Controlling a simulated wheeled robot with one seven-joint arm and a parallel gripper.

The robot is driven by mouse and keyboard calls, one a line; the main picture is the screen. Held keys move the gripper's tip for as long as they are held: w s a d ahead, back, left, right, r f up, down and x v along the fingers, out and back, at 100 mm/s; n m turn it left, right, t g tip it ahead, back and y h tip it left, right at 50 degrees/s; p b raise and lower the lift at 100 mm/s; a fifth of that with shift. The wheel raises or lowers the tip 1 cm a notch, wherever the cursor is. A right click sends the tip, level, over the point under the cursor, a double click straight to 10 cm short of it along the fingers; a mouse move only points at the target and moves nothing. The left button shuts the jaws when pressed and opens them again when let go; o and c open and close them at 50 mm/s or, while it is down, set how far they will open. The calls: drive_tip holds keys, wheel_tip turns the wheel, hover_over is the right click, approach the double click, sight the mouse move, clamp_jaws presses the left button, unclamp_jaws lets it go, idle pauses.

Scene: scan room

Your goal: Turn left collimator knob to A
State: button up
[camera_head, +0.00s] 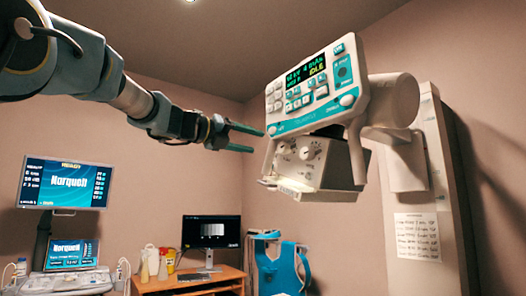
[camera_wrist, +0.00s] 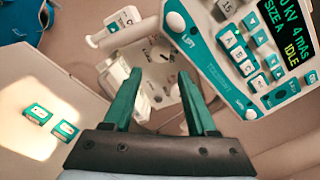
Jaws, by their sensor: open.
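The collimator box (camera_head: 318,162) hangs below the tube head's control panel (camera_head: 316,86) in the head view. Its front carries a left knob (camera_head: 283,148) and a right knob (camera_head: 307,153), both pale. My gripper (camera_head: 256,139) is open, with teal fingers pointing right at the collimator's left side, apparently short of the knobs. In the wrist view, my gripper (camera_wrist: 160,73) is open and empty, and the pale collimator face (camera_wrist: 163,58) shows between and beyond the fingers. The left knob's setting is too small to read. The control panel (camera_wrist: 238,55) shows "SIZE A" and "IDLE".
The control panel overhangs the collimator closely, near my fingers. A white column (camera_head: 430,190) with a paper notice stands at the right. Monitors (camera_head: 65,184) and a wooden desk (camera_head: 190,281) with bottles are lower left. A blue chair-like object (camera_head: 280,268) stands below.

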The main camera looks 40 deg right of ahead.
drive_tip(key=shift+a, duration=0.65)
drive_tip(key=shift+w+r, duration=0.1)
